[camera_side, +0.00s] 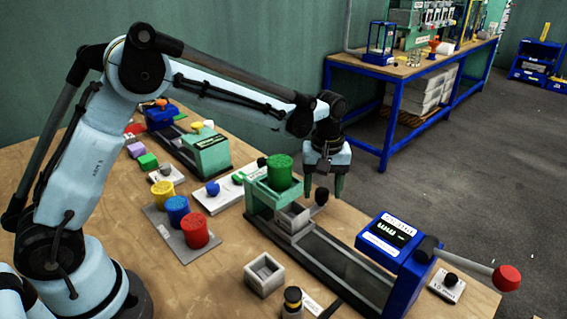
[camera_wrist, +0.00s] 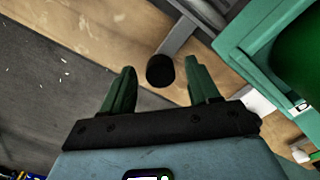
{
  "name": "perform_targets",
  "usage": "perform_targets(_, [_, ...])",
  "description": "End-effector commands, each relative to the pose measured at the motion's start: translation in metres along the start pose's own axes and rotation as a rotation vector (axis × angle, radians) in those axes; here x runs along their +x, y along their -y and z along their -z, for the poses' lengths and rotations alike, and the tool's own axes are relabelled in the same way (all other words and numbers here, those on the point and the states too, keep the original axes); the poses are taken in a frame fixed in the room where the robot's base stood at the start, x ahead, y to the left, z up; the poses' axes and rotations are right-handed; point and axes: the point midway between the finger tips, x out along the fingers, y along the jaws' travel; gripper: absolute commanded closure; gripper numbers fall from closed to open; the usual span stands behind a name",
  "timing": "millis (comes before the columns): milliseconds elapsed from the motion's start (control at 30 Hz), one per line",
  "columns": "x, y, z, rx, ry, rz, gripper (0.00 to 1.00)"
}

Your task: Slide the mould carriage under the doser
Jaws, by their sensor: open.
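The green doser (camera_side: 262,198), with a green cylinder (camera_side: 279,172) on top, stands at the far end of a dark rail. The mould carriage, a grey open box (camera_side: 292,218), sits on this rail at the doser's near side; I cannot tell how far it reaches under. My gripper (camera_side: 324,189) is open above and beside the rail. Its fingertips are at either side of a black knob (camera_side: 321,198). In the wrist view the black knob (camera_wrist: 160,70), on a grey bar (camera_wrist: 180,35), shows between the open green fingers (camera_wrist: 158,66). Contact is not visible.
A blue press (camera_side: 392,250) with a red-ended lever (camera_side: 506,278) stands at the rail's near end. A loose grey box (camera_side: 264,274) and a tray of coloured pots (camera_side: 178,212) lie left of the rail. A second, smaller station (camera_side: 205,150) stands behind.

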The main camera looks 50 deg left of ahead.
Motion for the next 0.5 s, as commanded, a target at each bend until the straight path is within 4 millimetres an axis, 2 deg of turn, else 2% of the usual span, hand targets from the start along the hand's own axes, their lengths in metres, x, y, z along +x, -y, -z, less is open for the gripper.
perform_targets(100, [-0.0002, 0.0, 0.0, 0.0, 0.0, 0.0, 0.4])
perform_targets(133, [-0.0002, 0.0, 0.0, 0.0, 0.0, 0.0, 0.43])
perform_targets(500, [-0.0005, 0.0, 0.0, 0.0, 0.0, 0.0, 0.99])
